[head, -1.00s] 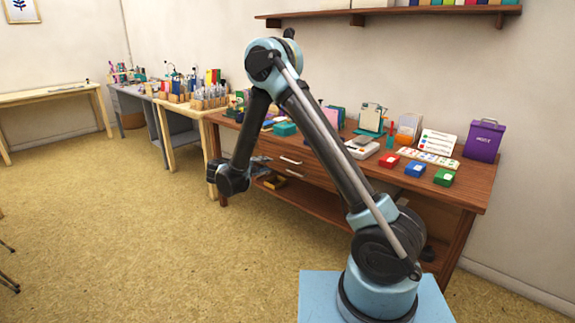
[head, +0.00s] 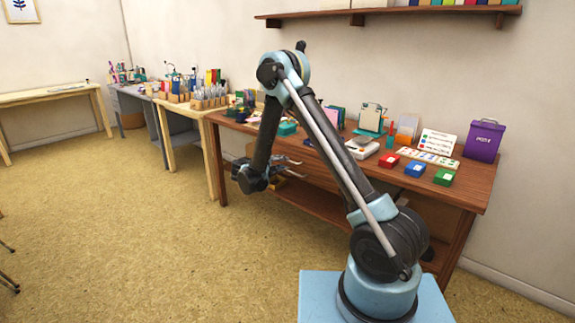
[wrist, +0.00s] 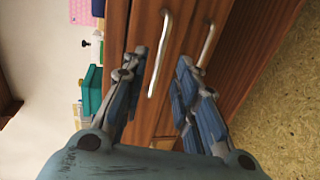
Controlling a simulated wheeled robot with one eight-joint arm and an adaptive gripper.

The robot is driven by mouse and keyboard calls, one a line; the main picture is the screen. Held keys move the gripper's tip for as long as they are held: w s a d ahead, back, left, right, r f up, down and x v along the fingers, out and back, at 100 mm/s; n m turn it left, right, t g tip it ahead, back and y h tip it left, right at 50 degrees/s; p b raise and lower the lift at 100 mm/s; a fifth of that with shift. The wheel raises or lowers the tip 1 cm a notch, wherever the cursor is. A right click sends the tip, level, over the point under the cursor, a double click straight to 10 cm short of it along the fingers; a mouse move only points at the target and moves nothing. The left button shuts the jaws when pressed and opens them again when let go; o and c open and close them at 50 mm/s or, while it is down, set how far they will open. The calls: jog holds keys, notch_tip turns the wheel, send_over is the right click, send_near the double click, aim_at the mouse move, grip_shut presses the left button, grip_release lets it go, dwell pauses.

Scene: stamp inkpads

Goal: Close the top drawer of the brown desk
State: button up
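The brown desk (head: 440,187) stands against the wall, with its drawer fronts mostly hidden behind my arm in the head view. In the wrist view the picture is turned, with the desktop at left and the floor at right. The top drawer (wrist: 146,25) has a pale bar handle (wrist: 158,55). The lower drawer's handle (wrist: 208,45) is to its right. My gripper (wrist: 162,62) is open, its fingers spread on either side of the top handle in the picture. I cannot tell whether they touch it or how far the drawer stands out. My gripper (head: 299,168) also shows before the drawers.
Red (head: 389,160), blue (head: 415,168) and green (head: 444,177) inkpads and a purple bin (head: 484,140) stand on the desktop. A teal box (wrist: 92,92) lies near the desk's front edge. The floor (head: 180,240) before the desk is clear.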

jog(key=shift+x, duration=2.3)
grip_shut()
